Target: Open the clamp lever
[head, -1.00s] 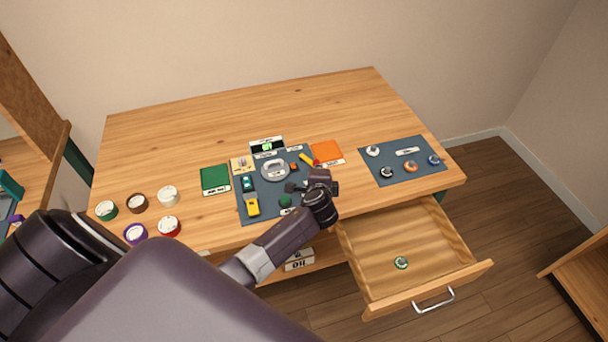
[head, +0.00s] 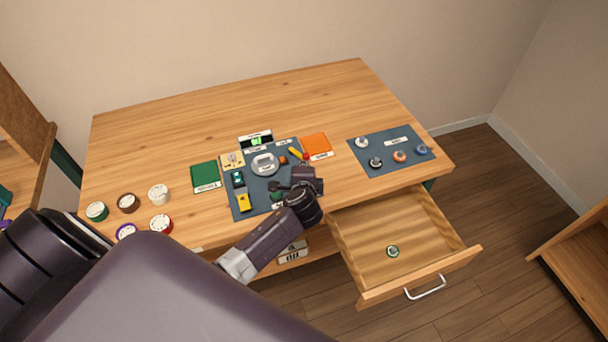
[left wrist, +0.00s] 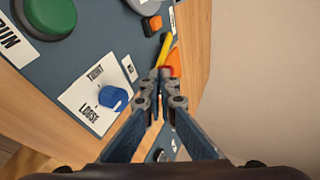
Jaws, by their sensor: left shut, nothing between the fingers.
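A yellow lever with a red end (head: 298,153) lies at the back right of the dark blue mat (head: 286,151); it looks like the clamp lever. In the left wrist view the yellow lever (left wrist: 165,49) shows just beyond the fingertips, partly hidden by them. My left gripper (head: 277,187) is over the front right part of the mat, on the near side of the lever. In the left wrist view its fingertips (left wrist: 158,76) are together with nothing between them. I cannot tell whether they touch anything. My right gripper is not in view.
A blue knob (left wrist: 113,98) on a TIGHT/LOOSE label and a green button (left wrist: 50,15) are near the left gripper. An orange pad (head: 315,145) lies beside the lever. An open drawer (head: 395,239) juts out below. The back of the table is clear.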

